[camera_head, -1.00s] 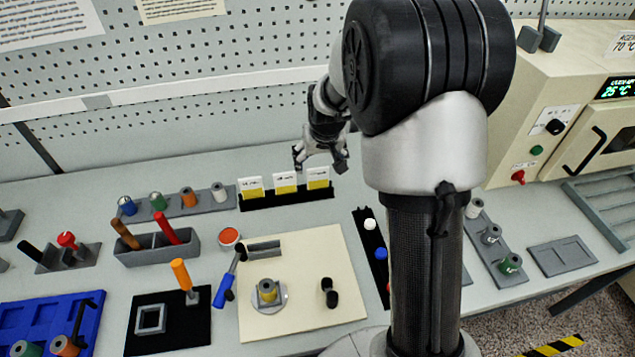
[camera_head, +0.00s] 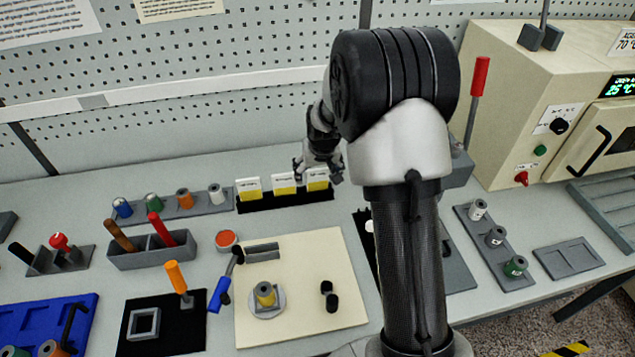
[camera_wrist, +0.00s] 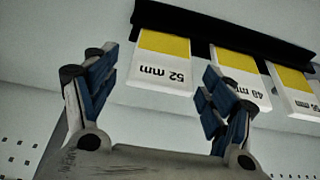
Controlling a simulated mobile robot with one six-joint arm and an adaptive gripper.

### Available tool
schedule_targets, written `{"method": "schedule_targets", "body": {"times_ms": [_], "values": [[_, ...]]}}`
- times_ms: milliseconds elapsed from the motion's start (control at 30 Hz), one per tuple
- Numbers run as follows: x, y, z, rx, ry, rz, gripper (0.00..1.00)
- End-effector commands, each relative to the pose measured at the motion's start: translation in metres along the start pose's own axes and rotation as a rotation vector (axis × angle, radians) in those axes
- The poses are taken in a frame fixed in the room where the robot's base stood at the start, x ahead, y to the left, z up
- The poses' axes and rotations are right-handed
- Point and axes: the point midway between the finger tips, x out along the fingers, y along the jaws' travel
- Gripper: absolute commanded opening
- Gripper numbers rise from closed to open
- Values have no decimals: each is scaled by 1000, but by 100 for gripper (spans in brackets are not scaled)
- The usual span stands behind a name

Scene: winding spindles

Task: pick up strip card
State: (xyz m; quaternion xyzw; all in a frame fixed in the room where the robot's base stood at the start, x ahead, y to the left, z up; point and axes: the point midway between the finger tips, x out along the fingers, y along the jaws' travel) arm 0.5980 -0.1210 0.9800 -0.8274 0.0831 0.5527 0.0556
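Three white strip cards with yellow lower bands stand in a row in a black holder (camera_head: 285,201) near the back of the table. The right card (camera_head: 318,180) reads "52 mm" in the wrist view (camera_wrist: 161,72), where it appears upside down. The middle card (camera_head: 284,183) shows a label that seems to read 48 mm in the wrist view (camera_wrist: 238,77). The left card (camera_head: 249,189) is partly cut off in the wrist view. My gripper (camera_wrist: 158,72) is open, its fingers on either side of the 52 mm card. No contact is visible.
Left of the cards stands a grey rack (camera_head: 180,205) with several spools. In front are a grey bin (camera_head: 150,255) with two handled tools, an orange-topped tub (camera_head: 227,239) and a cream board (camera_head: 300,280). A beige oven (camera_head: 545,110) stands at the right.

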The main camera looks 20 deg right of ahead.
Motion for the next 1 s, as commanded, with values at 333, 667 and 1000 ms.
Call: {"method": "schedule_targets", "body": {"times_ms": [333,667,1000], "values": [[0,0,0,0,0,0,52],[0,0,0,0,0,0,34],[-18,0,-8,0,4,0,34]]}}
